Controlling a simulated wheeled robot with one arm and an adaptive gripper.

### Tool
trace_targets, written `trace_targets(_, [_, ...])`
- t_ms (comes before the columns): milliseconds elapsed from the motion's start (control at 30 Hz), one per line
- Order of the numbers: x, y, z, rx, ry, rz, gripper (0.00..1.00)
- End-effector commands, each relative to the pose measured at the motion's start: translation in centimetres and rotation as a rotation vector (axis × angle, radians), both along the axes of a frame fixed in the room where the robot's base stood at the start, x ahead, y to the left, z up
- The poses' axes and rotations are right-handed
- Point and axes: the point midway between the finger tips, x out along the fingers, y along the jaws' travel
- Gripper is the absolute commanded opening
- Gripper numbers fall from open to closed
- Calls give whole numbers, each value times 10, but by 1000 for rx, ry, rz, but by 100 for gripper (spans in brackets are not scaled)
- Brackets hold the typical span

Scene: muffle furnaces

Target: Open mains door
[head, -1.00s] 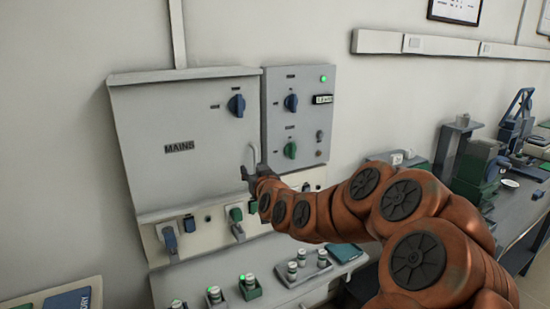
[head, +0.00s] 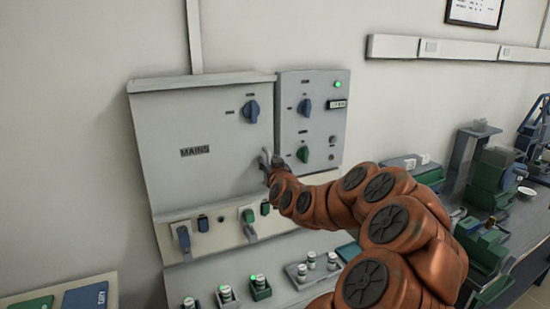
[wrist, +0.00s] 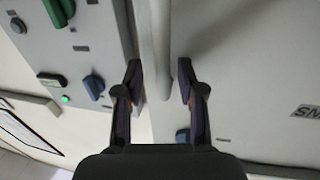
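The mains door (head: 185,175) is a flat grey panel lettered MAINS, and it looks closed. A blue rotary knob (head: 251,111) sits at its upper right. Its pale vertical bar handle (wrist: 156,50) is at the door's right edge and is mostly hidden by my gripper in the head view. My gripper (head: 266,162) is at this handle. In the wrist view my gripper (wrist: 160,78) is open, with the bar between its two separated fingertips. Neither finger clearly touches the bar. The wrist picture looks upside down.
A grey control box (head: 312,120) with blue and green knobs and a green light adjoins the door on the right. Below are a socket strip (head: 215,228) with plugs and a bench (head: 205,275) with small items. Equipment (head: 495,175) stands at the right.

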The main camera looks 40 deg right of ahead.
Motion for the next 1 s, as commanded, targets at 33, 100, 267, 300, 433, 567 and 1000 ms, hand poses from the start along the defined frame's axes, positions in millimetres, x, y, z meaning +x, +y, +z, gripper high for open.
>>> trace_targets(33, [2,-1,0,1,1,1,39])
trace_targets(100, [3,-1,-1,1,1,1,39])
trace_targets(267, [3,-1,-1,1,1,1,39])
trace_targets(300, [3,-1,-1,1,1,1,39])
trace_targets(433, [3,-1,-1,1,1,1,31])
trace_targets(567, [3,-1,-1,1,0,0,17])
trace_targets(1000, [2,-3,0,1,-1,-2,0])
